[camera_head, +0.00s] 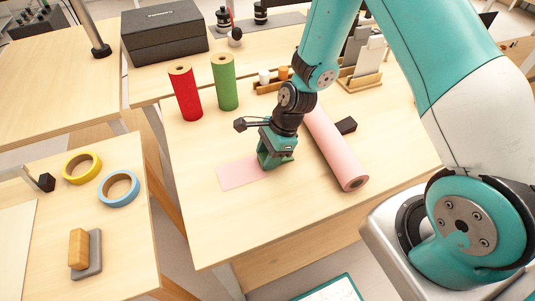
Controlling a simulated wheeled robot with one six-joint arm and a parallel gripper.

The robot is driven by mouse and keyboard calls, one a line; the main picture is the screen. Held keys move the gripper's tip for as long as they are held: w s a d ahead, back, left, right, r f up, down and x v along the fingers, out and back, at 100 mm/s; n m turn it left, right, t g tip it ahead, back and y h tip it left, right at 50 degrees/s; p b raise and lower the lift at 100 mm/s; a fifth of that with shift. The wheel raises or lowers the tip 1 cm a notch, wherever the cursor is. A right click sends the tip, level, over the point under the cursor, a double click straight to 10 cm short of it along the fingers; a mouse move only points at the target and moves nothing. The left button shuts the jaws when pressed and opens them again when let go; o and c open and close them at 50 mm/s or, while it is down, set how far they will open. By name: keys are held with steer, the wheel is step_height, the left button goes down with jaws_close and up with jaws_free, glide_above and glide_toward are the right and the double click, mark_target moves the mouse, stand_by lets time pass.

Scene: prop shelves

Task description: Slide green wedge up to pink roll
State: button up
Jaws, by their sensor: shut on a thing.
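The pink roll (340,152) lies on its side on the middle table, running from behind my arm toward the front right. My gripper (274,162) points down at the tabletop just left of the roll, apart from it. It is shut on a dark green piece at its fingertips, which I take for the green wedge (270,158). The fingers hide most of it, and its outline is hard to tell from the gripper. A flat pink sheet (238,175) lies directly left of the gripper.
A dark block (346,125) sits at the roll's right side. Red (185,93) and green (225,82) rolls stand upright at the back left. A wooden rack (360,80) stands behind. Tabletop in front of the sheet is clear.

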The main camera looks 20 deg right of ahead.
mark_target(292, 158)
steer(key=shift+s+d+p, duration=0.2)
steer(key=shift+s+d, duration=0.05)
steer(key=shift+d, duration=1)
steer(key=shift+s+d+p, duration=0.15)
steer(key=shift+s+d, duration=0.1)
steer(key=shift+d, duration=1)
steer(key=shift+s+d+p, duration=0.2)
steer(key=shift+s+d, duration=0.05)
steer(key=shift+d, duration=1)
steer(key=shift+s, duration=0.35)
steer(key=shift+s+d, duration=0.15)
steer(key=shift+d, duration=0.05)
steer(key=o, duration=0.9)
steer(key=v, duration=1.7)
steer(key=shift+d+r, duration=0.15)
